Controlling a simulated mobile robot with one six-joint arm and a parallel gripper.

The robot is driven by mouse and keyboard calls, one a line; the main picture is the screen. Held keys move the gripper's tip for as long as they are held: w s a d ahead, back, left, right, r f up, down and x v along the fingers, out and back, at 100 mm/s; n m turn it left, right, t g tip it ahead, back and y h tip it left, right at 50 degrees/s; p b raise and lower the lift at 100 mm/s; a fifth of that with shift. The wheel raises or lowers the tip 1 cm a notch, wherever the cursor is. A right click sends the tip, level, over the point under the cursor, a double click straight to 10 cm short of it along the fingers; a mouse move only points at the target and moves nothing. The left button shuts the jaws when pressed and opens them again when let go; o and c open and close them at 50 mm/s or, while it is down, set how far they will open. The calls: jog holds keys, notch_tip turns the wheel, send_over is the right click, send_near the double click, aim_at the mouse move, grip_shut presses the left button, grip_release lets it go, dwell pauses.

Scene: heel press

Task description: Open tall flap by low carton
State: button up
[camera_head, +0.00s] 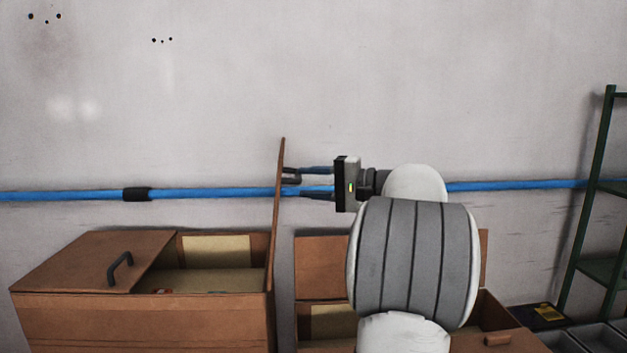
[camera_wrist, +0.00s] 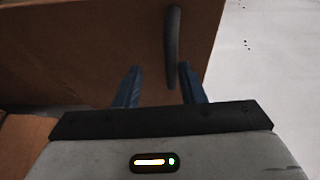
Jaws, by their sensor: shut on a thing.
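The tall brown carton (camera_head: 140,320) stands at the left in the head view. Its flap on the low carton's side (camera_head: 278,205) is upright, seen nearly edge-on. This flap also fills much of the wrist view (camera_wrist: 80,45). My gripper (camera_head: 300,181) is to the right of the flap, shut on its dark handle (camera_wrist: 173,45), which lies between the blue fingers in the wrist view. The low carton (camera_head: 320,268) stands just right of the tall one, partly hidden behind my arm.
The tall carton's other flap (camera_head: 95,260) lies flat with a dark handle (camera_head: 120,268). A blue pipe (camera_head: 60,195) runs along the wall behind. A green shelf rack (camera_head: 592,200) and dark bins (camera_head: 590,337) stand at the right.

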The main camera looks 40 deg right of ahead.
jog(key=shift+o, duration=0.5)
jog(key=shift+f, duration=0.25)
jog(key=shift+r, duration=0.1)
jog(key=shift+d+r, duration=0.15)
jog(key=v, duration=0.7)
jog(key=shift+s+p, duration=0.3)
jog(key=shift+p, duration=0.15)
jog(key=shift+d, duration=0.15)
